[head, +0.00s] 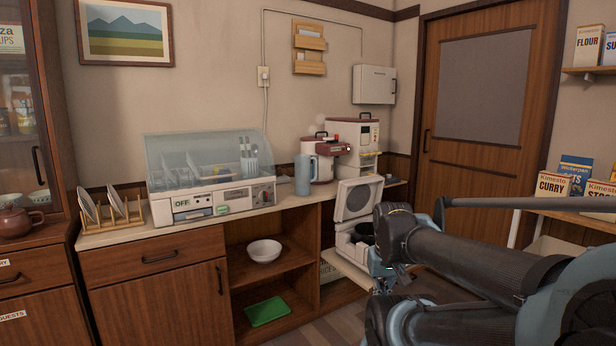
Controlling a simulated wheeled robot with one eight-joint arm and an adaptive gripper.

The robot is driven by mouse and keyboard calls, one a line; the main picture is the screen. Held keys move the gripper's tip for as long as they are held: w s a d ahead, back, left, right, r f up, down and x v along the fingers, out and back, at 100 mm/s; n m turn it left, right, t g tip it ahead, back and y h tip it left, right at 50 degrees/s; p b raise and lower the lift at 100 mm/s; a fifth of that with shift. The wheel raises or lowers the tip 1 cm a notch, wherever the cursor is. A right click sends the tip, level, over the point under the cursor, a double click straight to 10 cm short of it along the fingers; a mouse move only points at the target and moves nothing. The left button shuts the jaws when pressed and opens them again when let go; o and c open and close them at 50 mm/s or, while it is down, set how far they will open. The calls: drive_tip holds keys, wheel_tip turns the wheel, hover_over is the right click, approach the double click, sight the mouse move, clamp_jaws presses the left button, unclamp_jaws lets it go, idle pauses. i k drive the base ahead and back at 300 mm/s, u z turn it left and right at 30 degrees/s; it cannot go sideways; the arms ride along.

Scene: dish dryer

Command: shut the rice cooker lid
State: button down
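The rice cooker (346,246) is white and sits on a low pull-out shelf at the right end of the wooden counter. Its lid (357,199) is open and stands nearly upright, with a grey inner panel facing me. A dark round opening shows in the cooker below the lid, partly hidden by my arm. My arm comes in from the right and covers the cooker's right side. A small part near my gripper (383,269) shows low beside the cooker. Its fingers are too small and hidden to make out.
The pull-out shelf (343,263) juts from the counter. Above stand a blue pitcher (304,174), a red-and-white appliance (322,158) and a dish dryer (205,198) with a clear cover. A white bowl (264,251) and green tray (267,311) are in the open cabinet. Floor in front is clear.

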sight(355, 198)
drive_tip(key=u, duration=0.25)
drive_tip(key=i, duration=0.9)
drive_tip(key=z, duration=0.5)
drive_tip(key=i, duration=0.55)
drive_tip(key=z, duration=0.4)
